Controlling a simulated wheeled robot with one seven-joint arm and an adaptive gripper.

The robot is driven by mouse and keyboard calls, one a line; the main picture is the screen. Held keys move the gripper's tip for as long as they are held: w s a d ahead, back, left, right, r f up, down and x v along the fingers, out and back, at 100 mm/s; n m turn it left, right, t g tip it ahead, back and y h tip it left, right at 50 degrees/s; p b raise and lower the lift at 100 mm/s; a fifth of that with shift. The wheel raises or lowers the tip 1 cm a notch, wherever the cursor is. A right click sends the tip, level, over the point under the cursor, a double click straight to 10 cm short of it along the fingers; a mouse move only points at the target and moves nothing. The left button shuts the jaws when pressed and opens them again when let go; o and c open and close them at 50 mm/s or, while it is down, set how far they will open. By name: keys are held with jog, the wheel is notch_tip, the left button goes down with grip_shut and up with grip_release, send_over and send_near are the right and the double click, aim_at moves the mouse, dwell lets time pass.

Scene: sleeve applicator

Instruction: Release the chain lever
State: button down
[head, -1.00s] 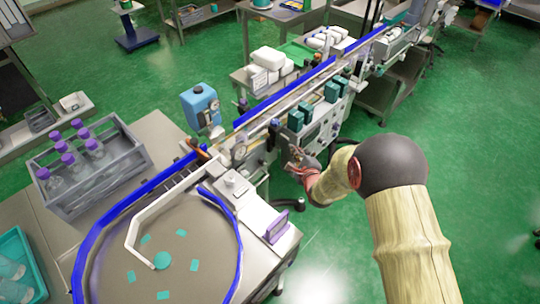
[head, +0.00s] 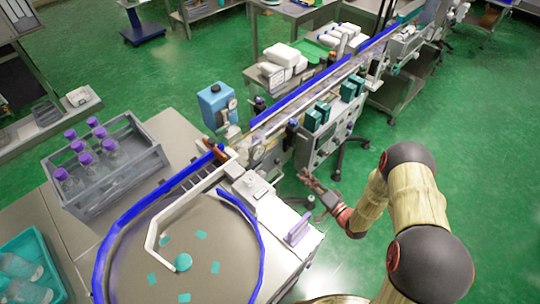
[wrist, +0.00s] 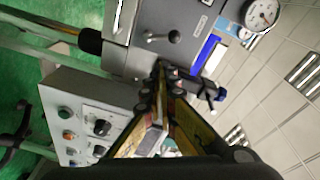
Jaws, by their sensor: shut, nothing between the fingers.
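My gripper (wrist: 164,72) is shut and empty in the wrist view, its fingertips meeting in front of a grey machine housing (wrist: 135,58). A black cylindrical grip (wrist: 90,42) sits on a bar at the left. I cannot tell for sure which of these is the chain lever. In the head view my gripper (head: 306,176) is low beside the conveyor line, near the front of the control box (head: 325,137); the lever is too small to make out there.
The wrist view shows a control panel (wrist: 75,112) with knobs at lower left and a pressure gauge (wrist: 262,14) at upper right. In the head view a round turntable (head: 215,240) and a bottle crate (head: 105,165) stand left. Green floor is open at right.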

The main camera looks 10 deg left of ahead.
aim_at(278, 162)
jog(key=n, duration=0.1)
jog(key=r, duration=0.1)
jog(key=r+n+y, duration=0.1)
jog(key=shift+s+a+n, duration=0.3)
jog(key=b+x, duration=0.2)
jog(key=x, duration=0.8)
jog(key=shift+r, duration=0.1)
